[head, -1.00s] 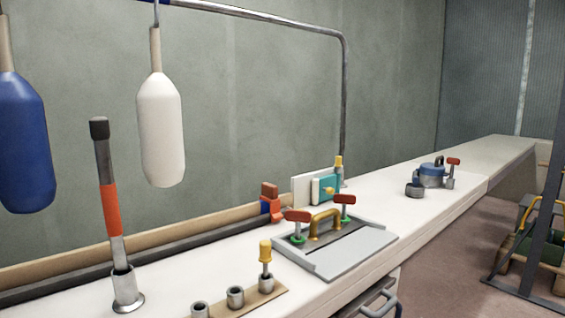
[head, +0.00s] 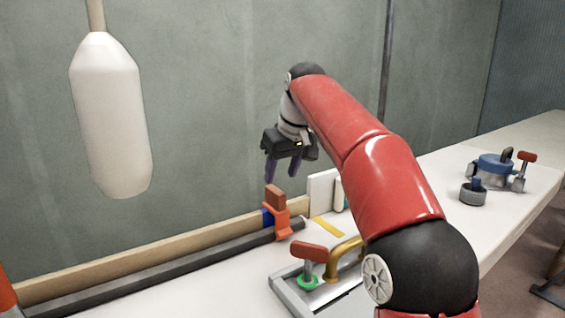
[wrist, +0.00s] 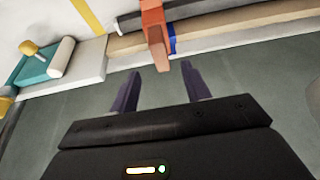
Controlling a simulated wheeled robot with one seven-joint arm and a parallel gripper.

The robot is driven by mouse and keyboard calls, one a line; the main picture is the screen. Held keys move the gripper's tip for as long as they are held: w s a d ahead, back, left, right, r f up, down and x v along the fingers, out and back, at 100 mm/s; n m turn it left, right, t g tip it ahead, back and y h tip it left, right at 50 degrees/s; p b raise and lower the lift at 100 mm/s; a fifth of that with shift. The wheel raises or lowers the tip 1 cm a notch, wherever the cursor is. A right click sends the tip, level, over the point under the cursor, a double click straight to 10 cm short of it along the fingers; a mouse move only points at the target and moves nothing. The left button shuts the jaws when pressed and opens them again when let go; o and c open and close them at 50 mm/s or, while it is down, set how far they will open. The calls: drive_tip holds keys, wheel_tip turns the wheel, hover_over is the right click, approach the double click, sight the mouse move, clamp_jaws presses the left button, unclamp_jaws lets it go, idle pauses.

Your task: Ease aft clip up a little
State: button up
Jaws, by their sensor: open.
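An orange clip (head: 279,220) with a brown-red upright tab grips the dark pipe and wooden rail along the wall, beside a blue band. It is the only such clip I see. In the wrist view the clip (wrist: 155,30) is at top centre, its tab pointing toward my fingers. My gripper (head: 281,172) is open and empty, its dark purple fingers pointing down just above the tab in the head view. In the wrist view my gripper (wrist: 160,70) has its fingertips on either side of the tab's end, apparently still clear of it.
A grey tray (head: 290,297) with a red-handled valve (head: 309,255) and a brass handle (head: 345,252) stands in front of the clip, partly hidden by my arm. A white fender (head: 110,120) hangs at left. A blue-lidded device (head: 492,168) sits further right on the bench.

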sight(275, 189)
drive_tip(key=b+x, duration=0.1)
drive_tip(key=x, duration=0.6)
drive_tip(key=shift+w+a+f+b, duration=0.2)
drive_tip(key=shift+f+b, duration=0.1)
clamp_jaws()
drive_tip(key=shift+r+p, duration=0.75)
idle(0.8)
unclamp_jaws()
drive_tip(key=shift+f, duration=0.1)
